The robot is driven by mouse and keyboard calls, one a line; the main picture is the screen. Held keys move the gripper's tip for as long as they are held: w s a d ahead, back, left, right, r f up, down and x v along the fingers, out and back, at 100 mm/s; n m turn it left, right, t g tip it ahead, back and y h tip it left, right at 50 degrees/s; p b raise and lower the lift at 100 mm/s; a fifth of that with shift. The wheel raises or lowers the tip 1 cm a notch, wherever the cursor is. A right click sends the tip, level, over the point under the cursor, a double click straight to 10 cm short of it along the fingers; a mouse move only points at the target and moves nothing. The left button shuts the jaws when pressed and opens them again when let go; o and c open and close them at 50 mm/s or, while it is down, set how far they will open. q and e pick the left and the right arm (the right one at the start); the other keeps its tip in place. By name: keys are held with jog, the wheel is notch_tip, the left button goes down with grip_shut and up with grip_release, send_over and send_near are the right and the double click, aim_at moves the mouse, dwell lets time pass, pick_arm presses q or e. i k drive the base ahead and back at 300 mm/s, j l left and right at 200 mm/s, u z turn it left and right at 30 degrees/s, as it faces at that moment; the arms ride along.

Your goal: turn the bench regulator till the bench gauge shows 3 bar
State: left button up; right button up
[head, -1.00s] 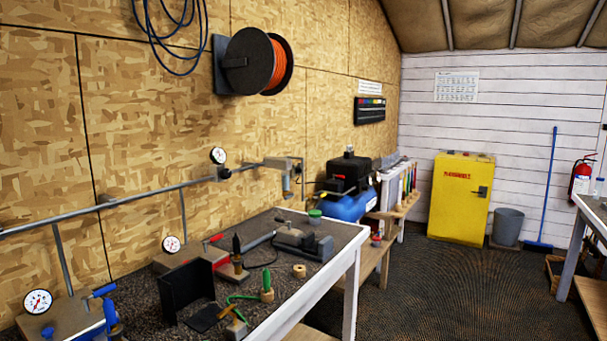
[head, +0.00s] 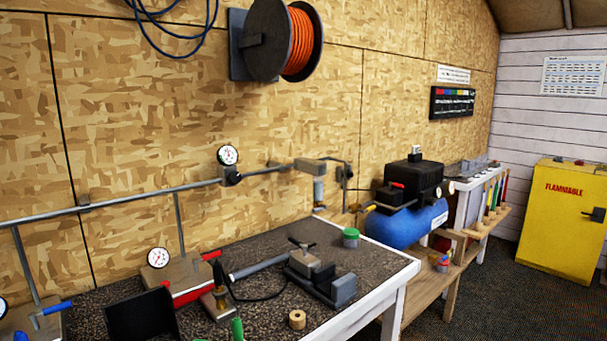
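A white round dial gauge (head: 158,258) stands on a block with a red lever (head: 190,296) on the bench (head: 262,327). Another gauge (head: 228,155) sits on the wall pipe above, beside a dark fitting (head: 231,175). A third gauge (head: 2,307) is cut by the left edge, near a blue lever (head: 57,307). Which is the bench gauge, and which part is the regulator, I cannot tell. The dial readings are too small to read. Neither of my grippers is in view.
A vise (head: 320,275), a green-lidded jar (head: 350,237) and a tan ring (head: 297,320) are on the bench. A blue compressor (head: 405,222) stands beyond it. A yellow cabinet (head: 563,220) is at the right. Dark floor (head: 470,300) between is open.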

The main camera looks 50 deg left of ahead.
aim_at(234, 177)
jog(key=i+u, duration=0.1)
jog(key=i, duration=1)
jog(key=i+l, duration=0.2)
jog(key=i, duration=0.85)
jog(key=i+u, duration=0.25)
jog(key=u, duration=0.2)
jog(key=i+u, duration=0.3)
jog(key=u, duration=0.2)
jog(key=i+l+u, duration=0.15)
jog(key=u, duration=0.3)
jog(key=i+l+u, duration=0.25)
jog(key=u, duration=0.25)
jog(key=i, duration=0.05)
